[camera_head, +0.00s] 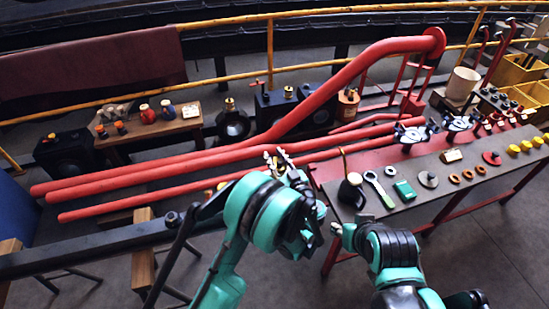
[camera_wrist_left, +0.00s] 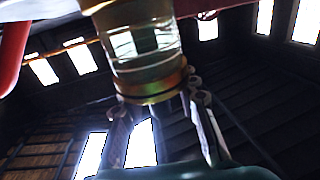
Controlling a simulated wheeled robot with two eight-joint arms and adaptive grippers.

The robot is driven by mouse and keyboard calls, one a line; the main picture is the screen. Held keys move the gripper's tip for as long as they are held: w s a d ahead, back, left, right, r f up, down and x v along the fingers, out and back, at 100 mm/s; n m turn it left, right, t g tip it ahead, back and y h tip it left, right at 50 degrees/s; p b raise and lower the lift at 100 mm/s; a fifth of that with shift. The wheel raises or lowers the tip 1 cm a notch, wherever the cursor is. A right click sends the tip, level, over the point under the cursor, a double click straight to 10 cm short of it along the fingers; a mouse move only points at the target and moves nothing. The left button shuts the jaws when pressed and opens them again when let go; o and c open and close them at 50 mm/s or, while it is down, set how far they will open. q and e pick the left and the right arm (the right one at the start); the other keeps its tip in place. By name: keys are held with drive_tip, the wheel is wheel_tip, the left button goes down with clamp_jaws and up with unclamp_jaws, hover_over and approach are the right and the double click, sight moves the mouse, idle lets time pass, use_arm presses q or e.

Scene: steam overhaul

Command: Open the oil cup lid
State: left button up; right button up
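A glass cylinder with brass bands, which looks like the oil cup (camera_wrist_left: 147,45), fills the top middle of the left wrist view. Its top is cut off by the frame, so no lid shows. My left gripper (camera_head: 276,158) points up in front of the red pipes in the head view. In the left wrist view its fingers (camera_wrist_left: 163,112) stand apart, just below and beside the cup's lower brass band; contact is unclear. I cannot make out this cup for certain in the head view. My right gripper (camera_head: 337,229) is near the workbench's front edge, its fingers mostly hidden.
Long red pipes (camera_head: 150,178) cross behind my left gripper. A small wooden table (camera_head: 155,129) with bottles stands left. Yellow railings (camera_head: 225,82) run behind.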

use_arm(q)
drive_tip(key=shift+w+a, duration=0.1)
drive_tip(key=shift+w, duration=0.15)
clamp_jaws()
drive_tip(key=shift+r, duration=0.1)
